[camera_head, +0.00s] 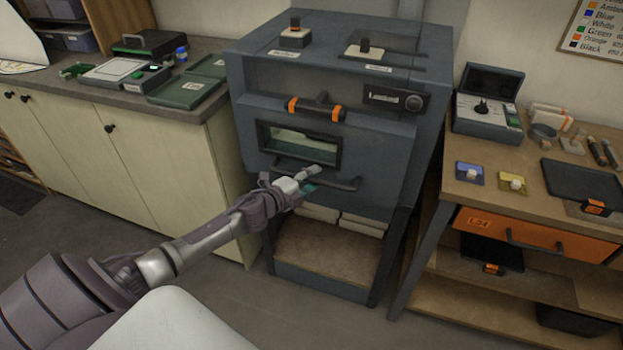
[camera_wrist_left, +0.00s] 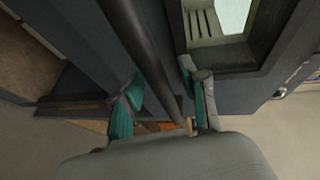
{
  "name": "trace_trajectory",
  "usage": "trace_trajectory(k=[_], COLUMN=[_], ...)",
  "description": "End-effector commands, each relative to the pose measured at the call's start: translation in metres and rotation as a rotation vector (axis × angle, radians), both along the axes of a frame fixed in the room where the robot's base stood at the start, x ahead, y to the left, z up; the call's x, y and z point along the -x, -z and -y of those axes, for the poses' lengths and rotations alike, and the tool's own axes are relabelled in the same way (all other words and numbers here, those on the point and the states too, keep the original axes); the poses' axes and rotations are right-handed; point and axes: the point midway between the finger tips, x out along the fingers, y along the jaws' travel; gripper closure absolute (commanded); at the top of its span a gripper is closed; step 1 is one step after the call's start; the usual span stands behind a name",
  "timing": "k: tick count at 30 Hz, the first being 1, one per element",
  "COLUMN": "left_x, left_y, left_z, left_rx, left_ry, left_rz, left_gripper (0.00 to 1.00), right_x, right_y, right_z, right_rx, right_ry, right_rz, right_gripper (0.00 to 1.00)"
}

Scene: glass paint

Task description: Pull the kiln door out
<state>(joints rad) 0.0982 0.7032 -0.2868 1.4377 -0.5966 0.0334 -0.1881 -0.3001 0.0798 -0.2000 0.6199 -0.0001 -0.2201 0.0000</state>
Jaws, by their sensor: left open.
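The grey-blue kiln (camera_head: 400,165) stands in the middle of the head view. Its front door has a dark-framed window (camera_head: 300,143), which also shows at the top right of the left wrist view (camera_wrist_left: 228,35). A dark bar handle (camera_head: 345,185) runs across below the window. My left gripper (camera_head: 308,180) is at the left part of this handle. In the left wrist view, the bar (camera_wrist_left: 140,45) passes between the two spread teal-padded fingers of the gripper (camera_wrist_left: 162,80). The fingers are open, one on each side of the bar. My right gripper is not in view.
A second handle with orange ends (camera_head: 316,107) sits above the window. A cabinet counter (camera_head: 130,85) with boxes stands at the left. A wooden workbench (camera_head: 505,195) with an orange drawer (camera_head: 540,238) stands at the right. The floor before the kiln is clear.

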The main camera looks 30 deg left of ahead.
Motion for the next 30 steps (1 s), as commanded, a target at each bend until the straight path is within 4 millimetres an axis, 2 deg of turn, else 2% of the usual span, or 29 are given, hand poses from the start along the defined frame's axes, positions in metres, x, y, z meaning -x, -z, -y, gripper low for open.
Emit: trace_trajectory(k=[6,12,14,26,30], left_x=[0.0001,0.0002,0.0003,0.0017,0.0095], left_y=[0.0004,0.0004,0.0005,0.0009,0.0024], left_z=[0.0001,0.0000,0.0000,-0.0009,-0.0057], left_rx=[0.000,0.000,0.000,0.000,-0.001], left_ry=[0.000,0.000,0.000,0.000,0.000], left_rz=[0.000,-0.001,-0.001,-0.002,-0.004], left_gripper=[0.58,0.92,1.00,1.00,1.00], right_x=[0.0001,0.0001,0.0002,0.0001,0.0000], right_y=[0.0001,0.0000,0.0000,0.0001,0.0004], right_z=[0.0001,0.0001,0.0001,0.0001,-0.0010], right_rx=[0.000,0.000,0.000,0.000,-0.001], right_ry=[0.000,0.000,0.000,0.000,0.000], right_rz=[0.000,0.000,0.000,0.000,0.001], right_gripper=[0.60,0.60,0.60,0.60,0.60])
